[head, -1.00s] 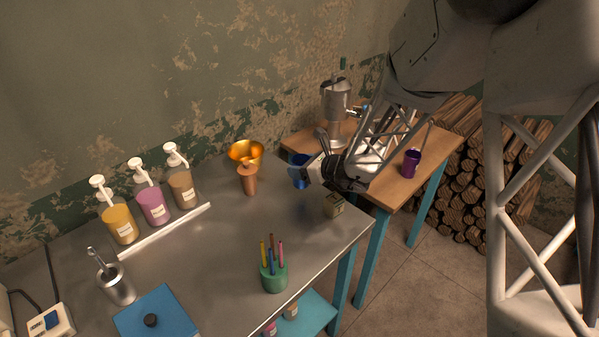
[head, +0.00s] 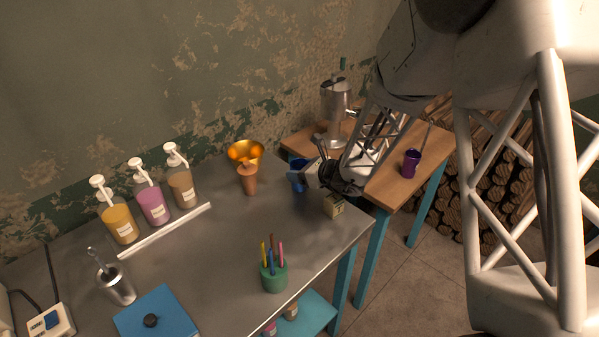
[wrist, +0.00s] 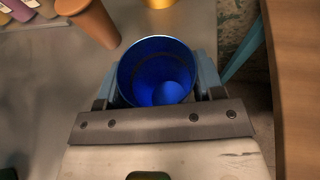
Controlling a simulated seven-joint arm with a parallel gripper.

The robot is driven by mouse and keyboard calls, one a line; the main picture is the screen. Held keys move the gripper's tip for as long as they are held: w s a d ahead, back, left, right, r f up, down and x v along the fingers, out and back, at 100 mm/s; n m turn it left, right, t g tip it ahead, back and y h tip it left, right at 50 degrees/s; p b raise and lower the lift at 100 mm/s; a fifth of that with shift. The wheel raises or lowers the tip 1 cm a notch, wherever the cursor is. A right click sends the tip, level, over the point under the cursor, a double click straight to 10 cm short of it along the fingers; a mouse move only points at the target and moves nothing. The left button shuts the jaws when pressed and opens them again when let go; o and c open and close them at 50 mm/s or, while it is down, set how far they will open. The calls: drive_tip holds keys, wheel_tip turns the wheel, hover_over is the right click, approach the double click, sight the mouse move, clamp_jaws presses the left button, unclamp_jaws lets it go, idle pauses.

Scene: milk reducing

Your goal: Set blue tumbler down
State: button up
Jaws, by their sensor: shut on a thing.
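The blue tumbler (head: 297,177) is near the right end of the grey metal table (head: 215,240). In the wrist view I look into its open blue mouth (wrist: 158,80); it looks empty. My gripper (head: 308,176) is shut on the tumbler, with one finger on each side of it. The tumbler looks about upright, at or just above the table top; I cannot tell whether its base touches. Its lower right side is partly hidden by my gripper.
A copper-brown cup (head: 249,180) and an orange-gold funnel-like vessel (head: 245,152) stand left of the tumbler. A small labelled box (head: 333,206) sits below my gripper. A wooden table (head: 405,185) with a purple cup (head: 411,163) adjoins on the right. The middle of the metal table is clear.

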drive_tip(key=shift+f, duration=0.3)
drive_tip(key=shift+f, duration=0.1)
drive_tip(key=o, duration=0.9)
drive_tip(key=shift+v, duration=6)
